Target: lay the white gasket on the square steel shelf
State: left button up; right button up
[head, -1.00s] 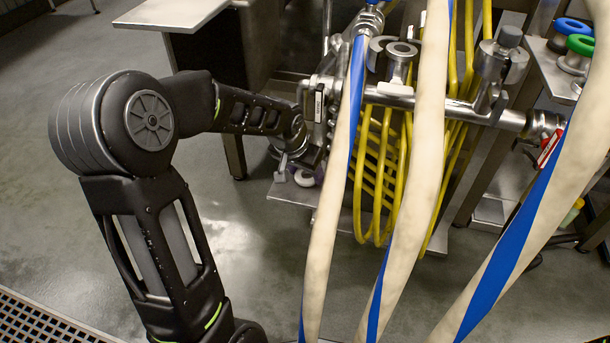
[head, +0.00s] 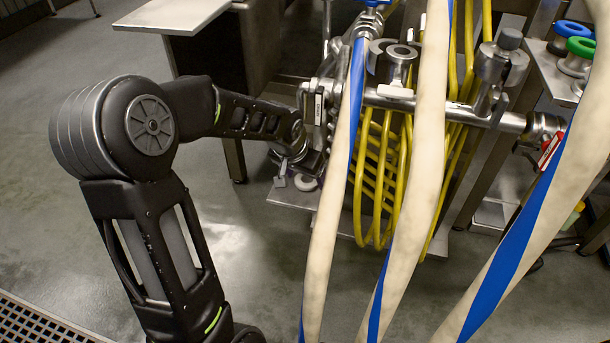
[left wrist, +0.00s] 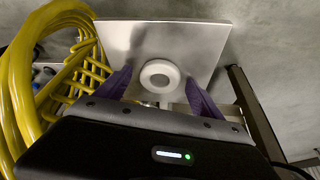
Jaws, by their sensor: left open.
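The white gasket (head: 305,183) is a thick ring lying flat on the square steel shelf (head: 284,197), low beside the yellow hoses. In the left wrist view the gasket (left wrist: 160,76) shows whole, against the bare bright plate of the shelf (left wrist: 150,38), near the plate's edge closest to my gripper. My left gripper (left wrist: 161,91) is open, its purple fingers apart on either side of the gasket with a gap at each side. In the head view my left gripper (head: 303,162) is just above the gasket, its fingertips mostly hidden. My right gripper is not seen.
Yellow hoses (head: 385,180) hang right of the shelf under a horizontal steel pipe (head: 450,106). Cream and blue hoses (head: 425,130) cross the foreground. A steel table (head: 172,15) stands at the back left. Blue and green rings (head: 580,46) sit at the right.

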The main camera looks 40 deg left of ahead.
pick_arm(q)
jog(key=p+v, duration=0.5)
jog(key=v, duration=0.7)
